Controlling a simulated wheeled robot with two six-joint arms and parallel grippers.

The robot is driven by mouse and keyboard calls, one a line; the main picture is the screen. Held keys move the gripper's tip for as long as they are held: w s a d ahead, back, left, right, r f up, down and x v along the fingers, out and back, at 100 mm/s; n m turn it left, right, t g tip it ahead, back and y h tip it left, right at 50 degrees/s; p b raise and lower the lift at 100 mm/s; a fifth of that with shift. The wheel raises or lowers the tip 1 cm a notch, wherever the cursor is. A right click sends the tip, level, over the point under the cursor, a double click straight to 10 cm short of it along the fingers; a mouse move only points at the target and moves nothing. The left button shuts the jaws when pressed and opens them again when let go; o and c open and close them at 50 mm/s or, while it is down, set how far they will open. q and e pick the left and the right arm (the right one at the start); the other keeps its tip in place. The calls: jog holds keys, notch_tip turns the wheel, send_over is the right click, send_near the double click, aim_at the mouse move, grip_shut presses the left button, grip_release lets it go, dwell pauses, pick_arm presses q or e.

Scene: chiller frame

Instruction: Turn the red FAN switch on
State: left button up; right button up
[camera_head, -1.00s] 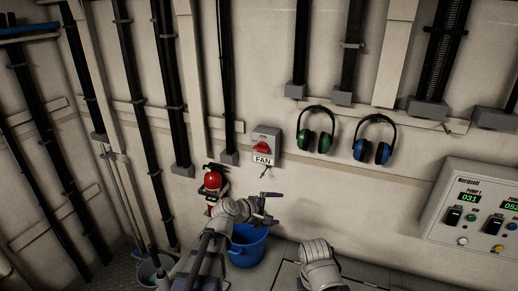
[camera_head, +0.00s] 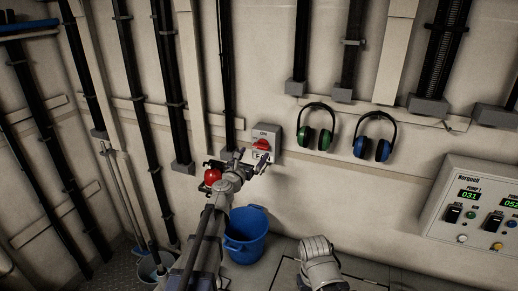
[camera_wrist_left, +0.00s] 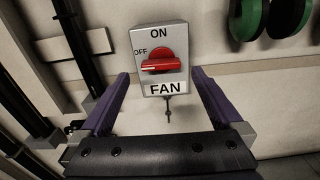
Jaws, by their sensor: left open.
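The FAN switch is a grey box (camera_head: 275,134) on the wall with a red rotary handle (camera_head: 260,144). In the left wrist view the red handle (camera_wrist_left: 165,62) lies roughly level, with OFF at its left and ON above it. My left gripper (camera_head: 255,160) is open in front of the lower part of the box and partly hides the FAN label. In the left wrist view its two fingers (camera_wrist_left: 158,88) stand apart on either side of the box, with nothing between them that they touch. My right gripper is not in view; only part of my right arm shows.
Green ear defenders (camera_head: 317,128) and blue ear defenders (camera_head: 375,136) hang right of the switch. A blue bucket (camera_head: 247,235) stands below. A pump panel (camera_head: 478,205) is at the right.

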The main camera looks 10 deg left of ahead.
aim_at(259, 147)
pick_arm(q)
jog(key=w, duration=0.3)
jog(key=w+d, duration=0.1)
jog(key=w, duration=0.1)
jog(key=shift+w, duration=0.4)
jog(key=c, duration=1.2)
